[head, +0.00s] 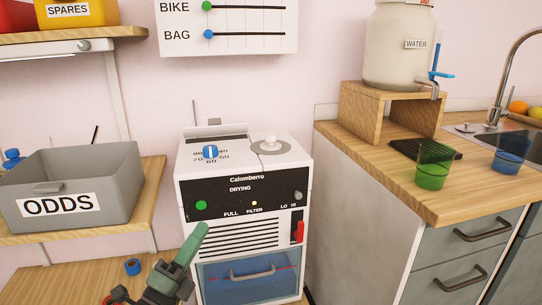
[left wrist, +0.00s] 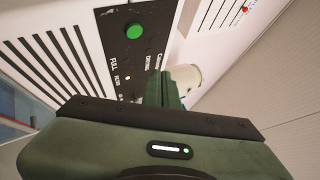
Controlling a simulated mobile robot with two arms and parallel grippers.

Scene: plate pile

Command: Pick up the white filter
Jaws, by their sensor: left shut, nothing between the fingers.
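The white Calomberro drying machine (head: 185,178) stands in the middle of the head view, with a black panel, a green button and a lit light by the word FILTER. I cannot pick out a separate white filter for certain. A long slot with a small grey tab (head: 214,122) is at the back of its top. My left gripper (head: 203,229) is green, shut and empty, in front of the vent slats below the panel. In the left wrist view its fingers (left wrist: 165,88) point toward the panel (left wrist: 132,45). My right gripper is out of view.
A grey ODDS bin (head: 110,212) sits on a wooden shelf at left. A blue tape roll (head: 133,267) lies below. At right, a counter holds a green cup (head: 433,172), a blue cup (head: 510,150) and a water jar (head: 397,50) on a stand.

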